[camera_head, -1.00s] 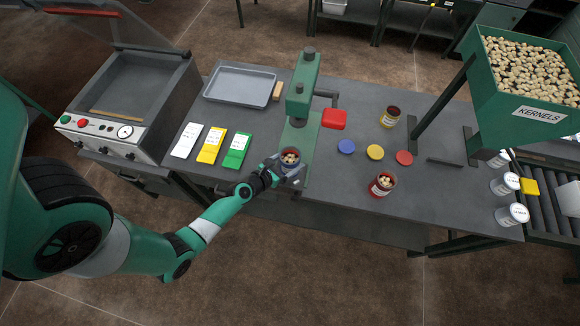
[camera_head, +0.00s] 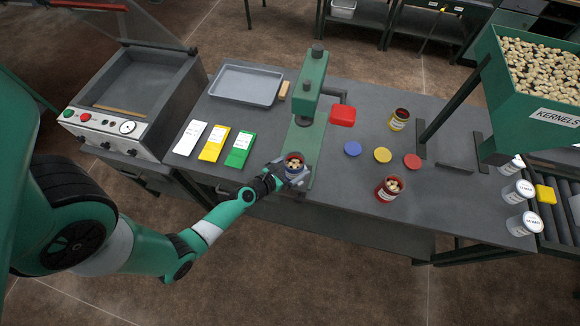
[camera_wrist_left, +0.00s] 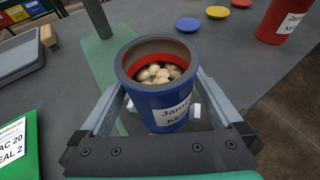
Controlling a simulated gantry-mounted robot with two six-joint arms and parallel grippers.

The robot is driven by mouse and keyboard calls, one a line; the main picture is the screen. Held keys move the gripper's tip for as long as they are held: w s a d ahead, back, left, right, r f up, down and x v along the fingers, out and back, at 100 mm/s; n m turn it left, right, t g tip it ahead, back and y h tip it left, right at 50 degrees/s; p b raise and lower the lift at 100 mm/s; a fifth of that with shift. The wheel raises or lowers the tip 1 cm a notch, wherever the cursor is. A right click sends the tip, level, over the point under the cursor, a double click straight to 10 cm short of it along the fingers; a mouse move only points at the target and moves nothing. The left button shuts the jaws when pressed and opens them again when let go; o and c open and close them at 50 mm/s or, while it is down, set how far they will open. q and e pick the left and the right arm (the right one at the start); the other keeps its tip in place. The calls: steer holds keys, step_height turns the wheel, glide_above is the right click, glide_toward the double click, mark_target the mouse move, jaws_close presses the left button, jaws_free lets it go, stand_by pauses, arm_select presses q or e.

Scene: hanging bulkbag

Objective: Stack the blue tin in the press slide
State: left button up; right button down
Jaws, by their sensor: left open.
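The blue tin (camera_head: 294,170) stands upright on the front end of the green press slide (camera_head: 302,143), filled with pale kernels. In the left wrist view the blue tin (camera_wrist_left: 158,88) has a label and a grey rim with a red inner edge. My left gripper (camera_head: 287,171) is open, with its fingers on both sides of the tin; in the left wrist view the gripper (camera_wrist_left: 155,112) shows a finger on each side. Whether the fingers touch the tin is hard to tell. My right gripper is not in view.
A red tin (camera_head: 388,190) and a yellow tin (camera_head: 399,119) stand to the right, near blue (camera_head: 352,149), yellow (camera_head: 382,155) and red lids (camera_head: 412,161). A grey tray (camera_head: 246,84) and coloured cards (camera_head: 214,145) lie left. The kernel hopper (camera_head: 540,120) stands far right.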

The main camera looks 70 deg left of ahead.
arm_select(q)
steer(key=shift+s+r+p, duration=0.1)
steer(key=shift+r+p, duration=0.25)
steer(key=shift+r, duration=0.2)
steer(key=v, duration=1.1)
steer(key=shift+s+d, duration=0.2)
steer(key=shift+s, duration=0.15)
